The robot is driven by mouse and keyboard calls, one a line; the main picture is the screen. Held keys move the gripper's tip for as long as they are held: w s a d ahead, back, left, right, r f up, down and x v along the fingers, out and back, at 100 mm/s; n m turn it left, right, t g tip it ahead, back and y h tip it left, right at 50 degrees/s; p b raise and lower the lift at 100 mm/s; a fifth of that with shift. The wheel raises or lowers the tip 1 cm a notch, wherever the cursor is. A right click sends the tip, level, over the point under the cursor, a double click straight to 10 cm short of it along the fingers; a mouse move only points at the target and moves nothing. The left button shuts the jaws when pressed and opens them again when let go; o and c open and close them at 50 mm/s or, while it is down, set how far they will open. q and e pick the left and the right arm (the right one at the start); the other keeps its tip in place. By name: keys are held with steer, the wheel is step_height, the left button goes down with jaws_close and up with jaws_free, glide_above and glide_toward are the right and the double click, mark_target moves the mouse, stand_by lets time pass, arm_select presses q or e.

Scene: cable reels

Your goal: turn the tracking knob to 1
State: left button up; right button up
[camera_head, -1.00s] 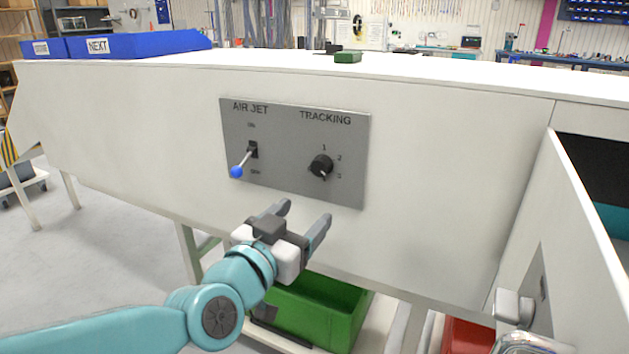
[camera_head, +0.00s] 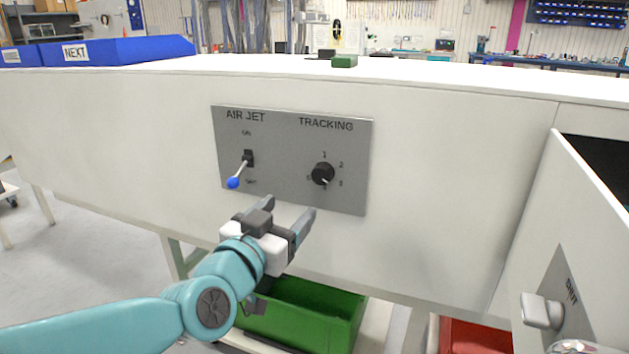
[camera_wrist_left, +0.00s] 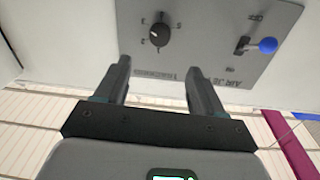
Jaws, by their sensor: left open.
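The tracking knob (camera_head: 323,174) is a round black knob on the right half of a grey panel (camera_head: 285,190), under the word TRACKING. Numbers stand around it, with 1 at its top. Its small pale mark seems to face the lower right, near 3. My left gripper (camera_head: 290,205) is open and empty, below and slightly left of the knob, apart from it. In the left wrist view the knob (camera_wrist_left: 160,32) lies beyond the gap between the open fingers (camera_wrist_left: 158,68), with the picture turned over.
An AIR JET lever (camera_head: 240,169) with a blue tip, pointing down, is left of the knob. An open white door or flap (camera_head: 545,230) with a metal handle stands at the right. A green bin (camera_head: 305,312) and a red bin (camera_head: 470,337) sit below.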

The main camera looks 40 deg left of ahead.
mark_target(320, 179)
arm_select(q)
steer(key=w+a, duration=0.1)
steer(key=w, duration=0.3)
steer(key=w+a, duration=0.1)
steer(key=w, duration=0.8)
steer(key=shift+w+a+f+b, duration=0.1)
steer(key=shift+w+a+b, duration=0.2)
steer(key=shift+a+b, duration=0.1)
steer(key=c, duration=1.1)
steer(key=shift+o, duration=0.2)
